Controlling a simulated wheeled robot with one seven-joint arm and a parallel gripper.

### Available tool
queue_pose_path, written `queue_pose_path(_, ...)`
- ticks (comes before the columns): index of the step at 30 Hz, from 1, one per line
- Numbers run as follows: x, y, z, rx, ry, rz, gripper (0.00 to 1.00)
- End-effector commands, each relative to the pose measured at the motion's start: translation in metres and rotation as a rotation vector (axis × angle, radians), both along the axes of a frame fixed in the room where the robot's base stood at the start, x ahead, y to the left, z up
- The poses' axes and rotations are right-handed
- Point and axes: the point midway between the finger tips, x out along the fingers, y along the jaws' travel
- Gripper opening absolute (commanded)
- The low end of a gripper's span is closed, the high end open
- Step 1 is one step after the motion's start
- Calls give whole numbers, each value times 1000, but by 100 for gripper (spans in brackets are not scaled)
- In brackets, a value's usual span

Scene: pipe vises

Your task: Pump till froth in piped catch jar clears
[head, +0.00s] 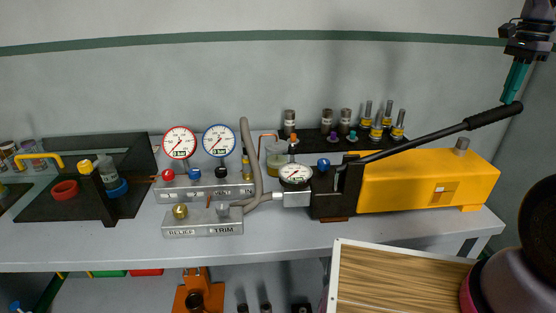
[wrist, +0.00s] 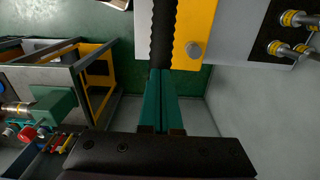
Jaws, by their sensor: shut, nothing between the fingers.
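The yellow hand pump (head: 425,185) sits on the bench at right. Its black lever (head: 425,145) slants up to the right, ending in a ribbed grip (head: 494,115). My gripper (head: 509,102) has teal fingers pointing down, closed together with nothing between them, right at the outer end of the grip. In the wrist view the fingertips (wrist: 161,72) meet the lower end of the ribbed grip (wrist: 164,35); I cannot tell whether they touch it. The catch jar (head: 277,158), with a copper pipe and yellowish contents, stands behind the gauge (head: 296,174). Froth is too small to judge.
A valve block marked RELIEF and TRIM (head: 203,226) is front left of the pump. Two dial gauges (head: 180,142) (head: 219,140) stand behind it. Several fittings stand on a black rack (head: 312,142). A wooden-topped tray (head: 400,282) lies in front.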

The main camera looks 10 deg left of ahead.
Motion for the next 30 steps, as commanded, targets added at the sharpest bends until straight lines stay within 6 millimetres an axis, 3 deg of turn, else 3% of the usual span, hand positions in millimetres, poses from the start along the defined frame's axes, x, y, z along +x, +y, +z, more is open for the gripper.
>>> queue_pose_path(18,4,-12,-52,1,3,-1,0)
queue_pose_path(30,4,-14,-57,1,1,0,0)
